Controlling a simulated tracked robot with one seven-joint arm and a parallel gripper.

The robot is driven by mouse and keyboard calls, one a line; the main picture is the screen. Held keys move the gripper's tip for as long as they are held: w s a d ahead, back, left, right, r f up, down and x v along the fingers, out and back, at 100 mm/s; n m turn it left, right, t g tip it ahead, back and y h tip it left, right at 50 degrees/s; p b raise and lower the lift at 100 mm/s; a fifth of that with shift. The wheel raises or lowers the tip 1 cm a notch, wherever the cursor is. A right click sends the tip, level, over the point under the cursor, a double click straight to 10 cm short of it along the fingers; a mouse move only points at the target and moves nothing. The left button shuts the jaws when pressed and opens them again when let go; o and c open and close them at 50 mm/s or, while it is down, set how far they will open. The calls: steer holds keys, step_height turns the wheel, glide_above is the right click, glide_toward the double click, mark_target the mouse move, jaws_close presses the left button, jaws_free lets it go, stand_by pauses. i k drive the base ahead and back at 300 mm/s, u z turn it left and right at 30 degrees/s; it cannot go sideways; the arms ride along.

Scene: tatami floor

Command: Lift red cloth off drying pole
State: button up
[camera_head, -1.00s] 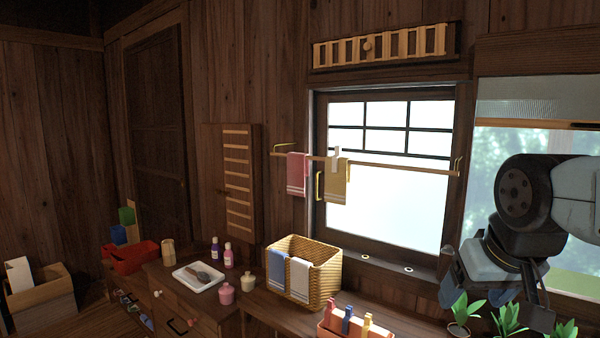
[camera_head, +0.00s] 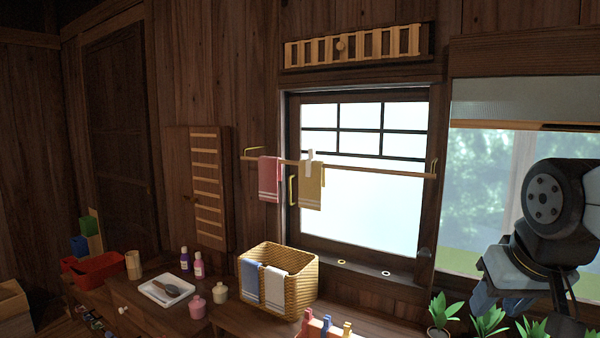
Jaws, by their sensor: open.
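The red cloth (camera_head: 269,180) hangs folded over the left part of the wooden drying pole (camera_head: 385,171), which runs across the front of the window. It has pale stripes near its lower edge. A yellow-brown cloth (camera_head: 311,189) hangs just right of it, with a white clip (camera_head: 310,157) at its top. My gripper (camera_head: 520,305) is at the lower right, well away from the red cloth, low near the potted plants. It is open, with its fingers partly hidden and dark.
A wicker basket (camera_head: 302,276) with a blue and a white cloth over its rim stands below the pole. Small green plants (camera_head: 443,311) stand at the lower right. Bottles (camera_head: 198,265), jars and a white tray (camera_head: 165,290) sit on the left of the counter.

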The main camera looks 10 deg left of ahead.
mark_target(270, 171)
steer(key=i, duration=0.1)
steer(key=z, duration=2.65)
steer(key=k, duration=1.6)
steer(key=z, duration=1.3)
steer(key=i, duration=0.1)
steer(key=u, duration=3.95)
